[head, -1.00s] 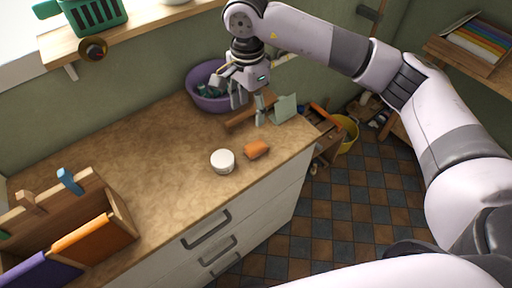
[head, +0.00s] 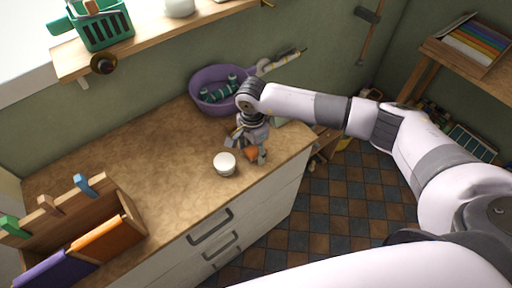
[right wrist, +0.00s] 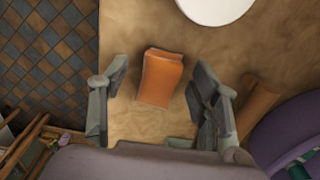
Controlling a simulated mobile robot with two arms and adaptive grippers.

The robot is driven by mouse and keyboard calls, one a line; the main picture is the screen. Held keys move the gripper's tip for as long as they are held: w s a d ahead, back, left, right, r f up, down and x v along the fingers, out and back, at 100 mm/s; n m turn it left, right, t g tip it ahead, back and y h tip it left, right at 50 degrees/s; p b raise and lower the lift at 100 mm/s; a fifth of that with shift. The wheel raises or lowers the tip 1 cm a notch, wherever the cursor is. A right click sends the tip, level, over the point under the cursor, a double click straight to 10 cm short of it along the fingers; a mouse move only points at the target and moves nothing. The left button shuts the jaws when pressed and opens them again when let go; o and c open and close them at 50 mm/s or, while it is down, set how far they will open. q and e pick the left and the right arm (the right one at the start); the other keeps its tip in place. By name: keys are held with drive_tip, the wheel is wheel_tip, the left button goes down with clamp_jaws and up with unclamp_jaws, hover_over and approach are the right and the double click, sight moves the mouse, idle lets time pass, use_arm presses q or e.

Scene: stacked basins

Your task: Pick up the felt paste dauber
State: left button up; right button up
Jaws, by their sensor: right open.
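A small orange block (right wrist: 161,78), which looks like the felt paste dauber, lies on the brown worktop. In the head view the orange block (head: 251,154) is partly hidden by my right gripper (head: 247,147). In the right wrist view my right gripper (right wrist: 160,82) is open, with one finger to each side of the block and a gap on both sides. It holds nothing. My left gripper is not in view.
A white round jar (head: 225,163) stands close left of the block. A purple basin (head: 194,94) with green things in it is behind. A wooden piece (right wrist: 259,104) lies beside the right finger. A wooden rack (head: 127,216) stands at left; the middle worktop is clear.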

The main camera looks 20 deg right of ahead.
sight(253, 151)
drive_tip(key=shift+f, duration=0.5)
drive_tip(key=c, duration=1.1)
drive_tip(key=shift+r, duration=0.15)
drive_tip(key=shift+c, duration=0.2)
wheel_tip(253, 151, up, 20)
drive_tip(key=b, duration=0.5)
